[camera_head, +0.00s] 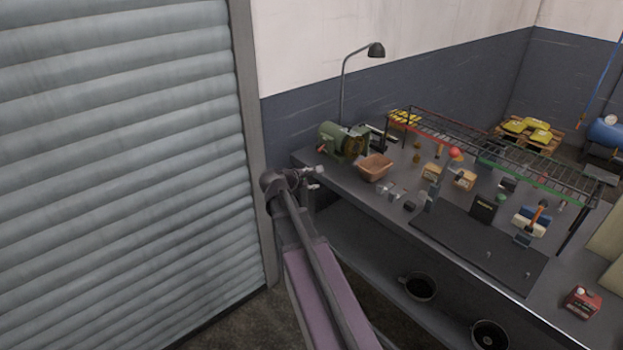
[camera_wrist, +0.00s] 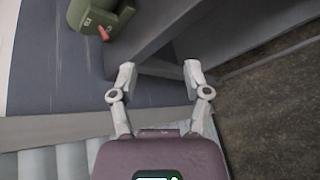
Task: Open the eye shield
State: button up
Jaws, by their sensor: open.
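A green bench machine (camera_head: 338,139) with a dark and yellowish round part stands at the far left end of the workbench. An eye shield cannot be told apart on it at this size. In the wrist view part of the green machine (camera_wrist: 98,16) shows at the top, with a small red piece on its side. My gripper (camera_head: 314,178) is in front of the bench's left end, apart from the machine. In the wrist view my gripper (camera_wrist: 159,76) is open, with nothing between its fingers.
The workbench (camera_head: 318,168) carries a brown basket (camera_head: 375,168), small tools and boxes, and a dark mat (camera_head: 480,245). A wire rack (camera_head: 480,150) stands over its back. A desk lamp (camera_head: 375,50) rises behind the machine. A roller shutter (camera_head: 120,160) closes off the left.

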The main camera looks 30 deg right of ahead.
jog(key=c, duration=0.5)
jog(key=shift+w+d+f, duration=0.1)
jog(key=shift+w+d, duration=0.1)
jog(key=shift+c, duration=1.4)
jog(key=w+d+n+h+b, duration=0.1)
jog(key=w+d+n+b, duration=0.1)
jog(key=w+d+b, duration=0.1)
jog(key=w+d+n+g+h+b, duration=0.1)
jog(key=w+d+n+h+b, duration=0.1)
jog(key=d+b, duration=0.1)
jog(key=w+d+f+n+h+b, duration=0.1)
jog(key=w+d+n+h+b, duration=0.1)
jog(key=w+b, duration=0.1)
jog(key=shift+w+d+n, duration=0.3)
jog(key=shift+d, duration=0.1)
grip_shut()
jog(key=shift+w+d+r+n+h, duration=0.25)
jog(key=shift+d+n+h, duration=0.15)
jog(key=shift+h, duration=0.1)
